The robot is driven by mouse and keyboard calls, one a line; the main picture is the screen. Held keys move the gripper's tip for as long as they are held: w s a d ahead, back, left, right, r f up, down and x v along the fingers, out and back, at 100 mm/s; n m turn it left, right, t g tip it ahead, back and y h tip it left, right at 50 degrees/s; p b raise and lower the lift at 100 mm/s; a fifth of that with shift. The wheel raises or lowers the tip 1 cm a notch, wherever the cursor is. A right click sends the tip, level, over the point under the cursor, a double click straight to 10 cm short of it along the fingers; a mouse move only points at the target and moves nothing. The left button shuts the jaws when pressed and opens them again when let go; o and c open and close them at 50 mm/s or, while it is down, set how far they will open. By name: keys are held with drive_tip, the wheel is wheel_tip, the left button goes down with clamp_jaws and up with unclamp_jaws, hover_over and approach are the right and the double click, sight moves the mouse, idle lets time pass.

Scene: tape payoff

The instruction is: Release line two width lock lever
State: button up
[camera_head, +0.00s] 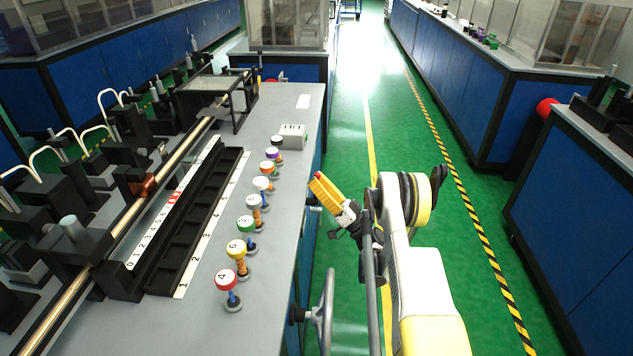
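I cannot pick out with certainty the line two width lock lever. A row of colored-cap knobs on short posts stands along the right side of the grey bench top (197,318). The nearest is a red-rimmed knob marked 4 (226,280), then a yellow-rimmed knob marked 6 (236,248) and a green-rimmed knob (246,225). My gripper (318,183), with yellow fingers, is raised just off the bench's right edge, over the aisle, apart from the knobs. Its fingers look close together, but their gap is not clear. I see nothing held in it.
A long black slotted tray (192,232) lies left of the knobs, beside a numbered scale (150,232). A brass-colored rod (125,220) runs past black blocks. A grey handwheel (327,315) juts from the bench side. The green aisle floor (440,250) is clear.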

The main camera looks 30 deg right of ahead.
wheel_tip(320, 180, up, 10)
drive_tip(key=shift+f, duration=0.1)
idle(0.4)
